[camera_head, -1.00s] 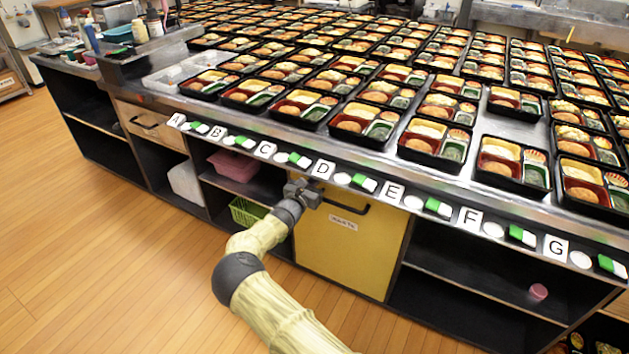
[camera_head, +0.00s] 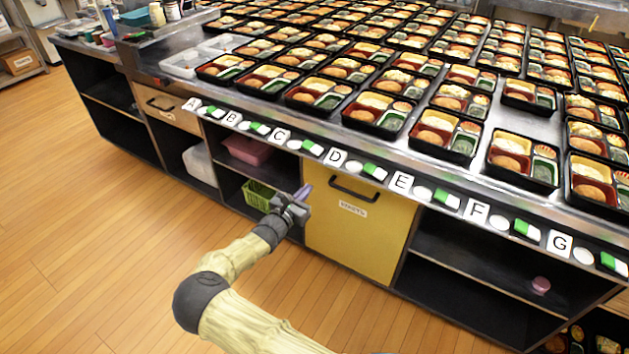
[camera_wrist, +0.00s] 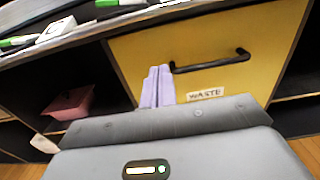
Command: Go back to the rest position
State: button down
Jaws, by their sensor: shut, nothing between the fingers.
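My gripper (camera_head: 303,193) is in front of the counter, at the left edge of the yellow waste door (camera_head: 356,236) and below the counter's front edge. In the wrist view, its two pale purple fingers (camera_wrist: 158,87) are together with nothing between them. They appear just left of the black handle (camera_wrist: 210,62) of the yellow door, which carries a "WASTE" label (camera_wrist: 206,94). The fingers look apart from the handle.
The steel counter (camera_head: 425,166) above holds many filled bento trays. Lettered cards and green-and-white blocks line its front edge. Open shelves hold a green basket (camera_head: 259,195) and a pink bin (camera_head: 247,149). The wooden floor (camera_head: 75,250) at left is clear.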

jog(key=shift+s+a, duration=0.15)
jog(key=shift+s, duration=0.15)
jog(key=shift+w+f, duration=0.1)
jog(key=shift+w, duration=0.05)
